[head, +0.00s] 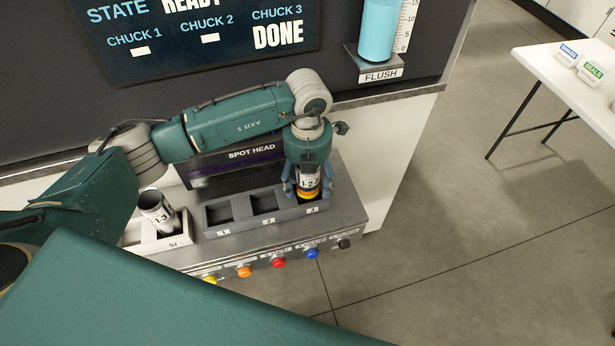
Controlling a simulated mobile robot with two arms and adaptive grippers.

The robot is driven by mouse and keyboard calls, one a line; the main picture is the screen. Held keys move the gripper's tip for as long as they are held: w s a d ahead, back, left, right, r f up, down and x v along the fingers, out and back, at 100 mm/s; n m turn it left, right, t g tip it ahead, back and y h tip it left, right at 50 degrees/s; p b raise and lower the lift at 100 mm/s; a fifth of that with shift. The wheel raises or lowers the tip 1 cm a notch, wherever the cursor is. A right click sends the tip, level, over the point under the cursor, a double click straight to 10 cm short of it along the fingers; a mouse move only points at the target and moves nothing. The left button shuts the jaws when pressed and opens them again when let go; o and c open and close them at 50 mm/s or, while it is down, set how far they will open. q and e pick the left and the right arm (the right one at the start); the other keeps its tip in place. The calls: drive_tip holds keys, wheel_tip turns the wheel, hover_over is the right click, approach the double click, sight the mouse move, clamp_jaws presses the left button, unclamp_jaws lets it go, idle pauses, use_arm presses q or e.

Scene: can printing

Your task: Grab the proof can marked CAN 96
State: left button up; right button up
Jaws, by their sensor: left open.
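My left gripper (308,188) points down over chuck 3 of the grey chuck block (241,228). Its fingers are open, on either side of a can (309,178) with a white label reading "1-2" and a yellow-orange band low on it. The can stands in chuck 3; whether the fingers touch it I cannot tell. Another can (159,214), labelled "1-3", leans in the white holder (152,243) marked S7 at the left. No "CAN 96" marking is readable on either can. Chucks 1 and 2 look empty. My right gripper is not in view.
The spot head panel (251,153) stands behind the chucks. A row of coloured buttons, including a red one (278,263), lines the front. The screen (205,32) reads DONE for chuck 3. A flush cylinder (377,30) hangs right. A white table (570,75) stands far right; floor between is clear.

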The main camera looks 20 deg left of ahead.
use_arm(q)
drive_tip(key=c, duration=0.9)
